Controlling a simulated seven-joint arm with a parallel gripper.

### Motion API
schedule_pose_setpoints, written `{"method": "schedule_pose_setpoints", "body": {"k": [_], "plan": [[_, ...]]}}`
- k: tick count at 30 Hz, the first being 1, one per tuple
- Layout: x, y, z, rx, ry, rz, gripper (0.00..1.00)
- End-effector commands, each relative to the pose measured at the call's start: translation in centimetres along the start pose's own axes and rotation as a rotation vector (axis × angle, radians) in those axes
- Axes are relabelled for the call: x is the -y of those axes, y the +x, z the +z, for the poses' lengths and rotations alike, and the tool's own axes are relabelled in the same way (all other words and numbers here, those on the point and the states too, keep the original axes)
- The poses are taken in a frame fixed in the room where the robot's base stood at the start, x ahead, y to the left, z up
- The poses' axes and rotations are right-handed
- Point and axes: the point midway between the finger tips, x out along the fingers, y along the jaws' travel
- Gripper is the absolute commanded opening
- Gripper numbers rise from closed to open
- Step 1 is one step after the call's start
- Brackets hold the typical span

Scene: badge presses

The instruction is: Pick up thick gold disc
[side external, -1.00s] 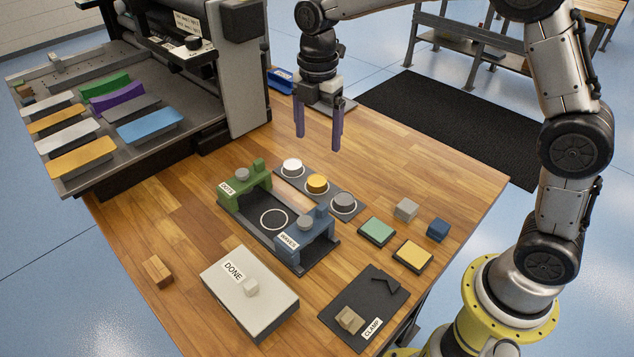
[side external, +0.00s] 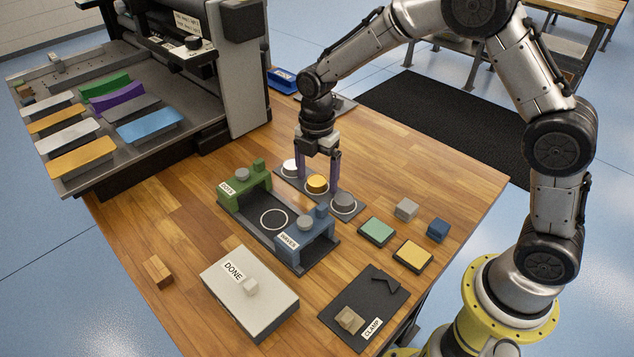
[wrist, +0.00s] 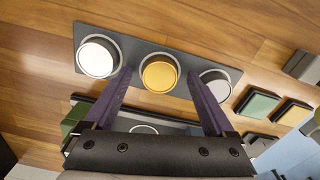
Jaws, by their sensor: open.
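The thick gold disc (side external: 317,184) sits in the middle place of a dark strip (side external: 330,201), between a white disc (side external: 292,168) and a grey disc (side external: 343,201). In the wrist view the gold disc (wrist: 160,73) lies just ahead of and between my fingertips, with the white disc (wrist: 98,57) on the left and the grey disc (wrist: 216,86) on the right. My gripper (side external: 320,172) is open with purple fingers pointing down, close above the strip. Its fingers (wrist: 159,74) also show in the wrist view. Nothing is between them; whether they touch the disc cannot be told.
A green press (side external: 243,185) and a blue press (side external: 305,240) stand in front of the strip. A white DONE box (side external: 262,310), a CLAMP plate (side external: 365,305), coloured pads and small blocks lie nearby. The wood behind the strip is clear.

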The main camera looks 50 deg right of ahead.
Motion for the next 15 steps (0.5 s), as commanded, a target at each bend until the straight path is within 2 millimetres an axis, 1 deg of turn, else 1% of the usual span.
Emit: {"method": "schedule_pose_setpoints", "body": {"k": [4, 5, 9, 14, 15], "plan": [[0.0, -0.01, 0.01, 0.0, 0.0, 0.0, 0.89], [0.0, -0.01, 0.01, 0.0, 0.0, 0.0, 0.85], [-0.01, -0.03, 0.01, 0.0, 0.0, 0.0, 0.6], [-0.02, -0.05, 0.01, 0.0, 0.0, 0.0, 0.31], [-0.01, -0.05, 0.01, 0.0, 0.0, 0.0, 0.24]]}}
